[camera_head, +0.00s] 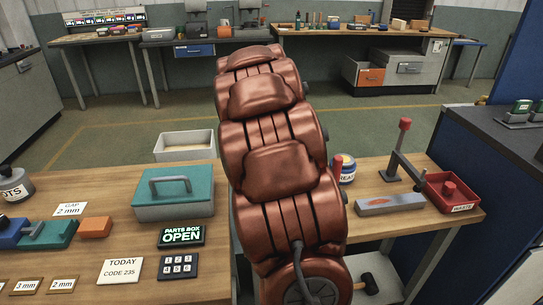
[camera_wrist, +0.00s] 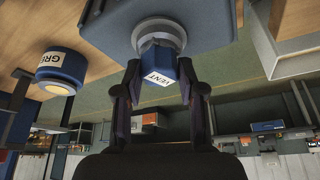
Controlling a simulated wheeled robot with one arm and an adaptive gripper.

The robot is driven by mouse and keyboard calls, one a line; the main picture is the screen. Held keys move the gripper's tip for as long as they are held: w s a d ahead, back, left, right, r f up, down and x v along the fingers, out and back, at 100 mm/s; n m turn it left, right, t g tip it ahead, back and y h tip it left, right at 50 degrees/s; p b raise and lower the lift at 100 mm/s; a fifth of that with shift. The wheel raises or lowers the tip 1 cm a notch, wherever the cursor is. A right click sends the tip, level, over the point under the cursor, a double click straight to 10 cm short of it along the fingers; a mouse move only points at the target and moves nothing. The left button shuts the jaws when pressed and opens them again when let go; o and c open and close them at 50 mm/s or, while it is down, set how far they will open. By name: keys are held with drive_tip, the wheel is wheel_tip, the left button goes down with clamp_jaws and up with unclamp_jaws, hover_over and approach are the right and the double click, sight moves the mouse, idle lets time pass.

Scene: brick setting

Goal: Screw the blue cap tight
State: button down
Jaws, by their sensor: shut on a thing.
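The blue cap (camera_wrist: 158,62), labelled VENT, shows in the wrist view. It sits at a pale grey round collar (camera_wrist: 159,34) on a dark blue body. My gripper (camera_wrist: 160,80) has one finger on each side of the cap and is shut on it. I cannot tell how far the cap is turned onto the collar. In the head view my arm covers the middle of the bench, and the cap and gripper are hidden behind it.
A jar (camera_head: 348,171) with a blue band stands right of my arm; its label begins GRE in the wrist view (camera_wrist: 60,75). A clamp with a red knob (camera_head: 404,125), a red bin (camera_head: 453,194) and a teal-lidded box (camera_head: 174,188) stand on the benches.

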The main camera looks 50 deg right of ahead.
idle(0.3)
drive_tip(key=m+g, duration=0.1)
drive_tip(key=m, duration=0.1)
drive_tip(key=m+b, duration=0.1)
drive_tip(key=m, duration=0.1)
drive_tip(key=shift+w+d+m+g, duration=0.1)
drive_tip(key=shift+w+m+g, duration=0.05)
drive_tip(key=shift+m+g, duration=0.75)
drive_tip(key=shift+m, duration=0.6)
drive_tip(key=c, duration=0.6)
unclamp_jaws()
drive_tip(key=shift+o, duration=0.4)
drive_tip(key=o, duration=0.3)
drive_tip(key=shift+r, duration=0.15)
